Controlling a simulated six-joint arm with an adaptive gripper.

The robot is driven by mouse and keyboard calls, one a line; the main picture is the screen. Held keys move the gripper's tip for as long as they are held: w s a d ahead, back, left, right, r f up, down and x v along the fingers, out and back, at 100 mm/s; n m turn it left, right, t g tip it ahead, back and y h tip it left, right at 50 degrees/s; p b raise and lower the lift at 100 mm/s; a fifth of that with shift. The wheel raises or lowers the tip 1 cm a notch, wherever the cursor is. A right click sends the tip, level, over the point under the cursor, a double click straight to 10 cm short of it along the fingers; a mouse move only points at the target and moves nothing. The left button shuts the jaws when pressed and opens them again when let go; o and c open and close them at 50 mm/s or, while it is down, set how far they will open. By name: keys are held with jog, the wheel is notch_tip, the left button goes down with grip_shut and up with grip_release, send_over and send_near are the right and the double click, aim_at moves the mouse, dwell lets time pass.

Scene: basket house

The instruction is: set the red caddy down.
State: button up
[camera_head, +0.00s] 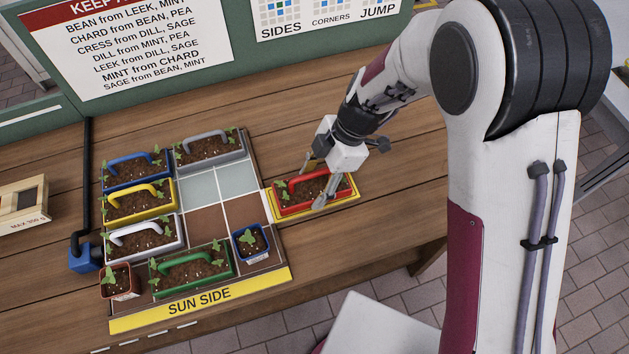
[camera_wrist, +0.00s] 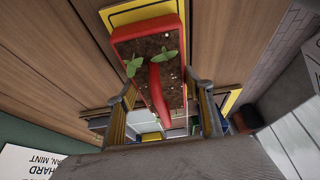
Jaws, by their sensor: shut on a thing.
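The red caddy (camera_head: 287,210), a long planter with dark soil, seedlings and a red handle, is at a yellow-edged pad (camera_head: 342,203) right of the tiled board. My gripper (camera_head: 314,186) is over the caddy, its fingers on either side of the handle and shut on it. In the wrist view the caddy (camera_wrist: 118,36) extends away from my gripper (camera_wrist: 163,98), with the handle (camera_wrist: 157,90) between the fingers. The caddy looks level and lined up with the pad. I cannot tell whether its base touches the pad.
The tiled board (camera_head: 283,257) holds blue, grey, yellow, white and green caddies, plus a terracotta pot (camera_head: 120,283) and a blue pot (camera_head: 251,243). Bare tiles (camera_head: 237,177) show at its upper right. The wooden table (camera_head: 390,195) is clear right of the pad. Signs stand behind.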

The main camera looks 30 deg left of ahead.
aim_at(324, 171)
jog(key=shift+f, duration=0.1)
jog(key=o, duration=1.4)
jog(key=shift+o, duration=0.2)
jog(key=v, duration=0.6)
jog(key=shift+r, duration=0.3)
jog(key=shift+w+d+r, duration=0.25)
jog(key=shift+r, duration=0.3)
